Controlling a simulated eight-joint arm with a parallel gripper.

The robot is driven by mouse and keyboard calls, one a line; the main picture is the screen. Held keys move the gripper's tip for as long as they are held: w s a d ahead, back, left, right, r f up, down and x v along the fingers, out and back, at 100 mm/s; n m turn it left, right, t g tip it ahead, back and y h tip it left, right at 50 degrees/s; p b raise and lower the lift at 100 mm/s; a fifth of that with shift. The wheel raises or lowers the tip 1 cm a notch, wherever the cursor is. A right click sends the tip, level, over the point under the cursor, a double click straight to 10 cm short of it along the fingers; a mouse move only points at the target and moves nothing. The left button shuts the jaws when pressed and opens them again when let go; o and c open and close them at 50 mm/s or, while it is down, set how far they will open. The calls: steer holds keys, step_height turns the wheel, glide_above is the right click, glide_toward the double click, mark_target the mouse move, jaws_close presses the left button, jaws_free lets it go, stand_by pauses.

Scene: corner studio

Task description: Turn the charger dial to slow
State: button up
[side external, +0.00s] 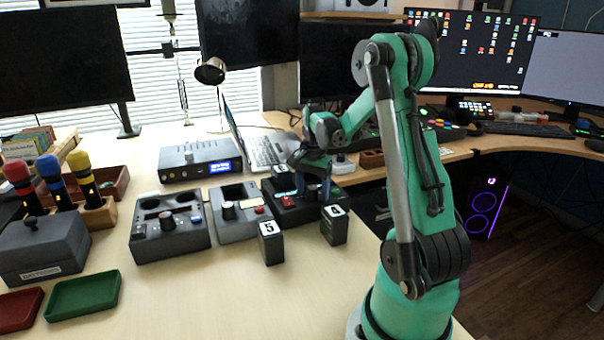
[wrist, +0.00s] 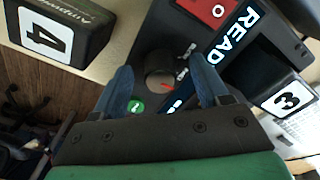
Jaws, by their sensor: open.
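A black control box (side external: 293,213) stands on the desk below my gripper (side external: 313,186). In the wrist view, its round dark dial (wrist: 160,68) carries a red pointer line and lies between my two blue fingertips (wrist: 163,78). The fingers are apart, one on each side of the dial; I cannot tell whether either touches it. The small labels around the dial are too blurred or covered to read. The box also shows a bright READY display (wrist: 228,38), a red switch (wrist: 212,10) and a green button (wrist: 136,106).
A block numbered 4 (wrist: 55,32) and one numbered 3 (wrist: 287,98) flank the box. A block numbered 5 (side external: 271,243) stands in front. Two grey dial boxes (side external: 168,238) (side external: 238,214) stand to the left; a laptop (side external: 262,150) is behind.

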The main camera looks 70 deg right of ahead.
jaws_close()
steer(key=shift+n, duration=0.4)
steer(key=n, duration=0.4)
steer(key=shift+n, duration=2.2)
jaws_free()
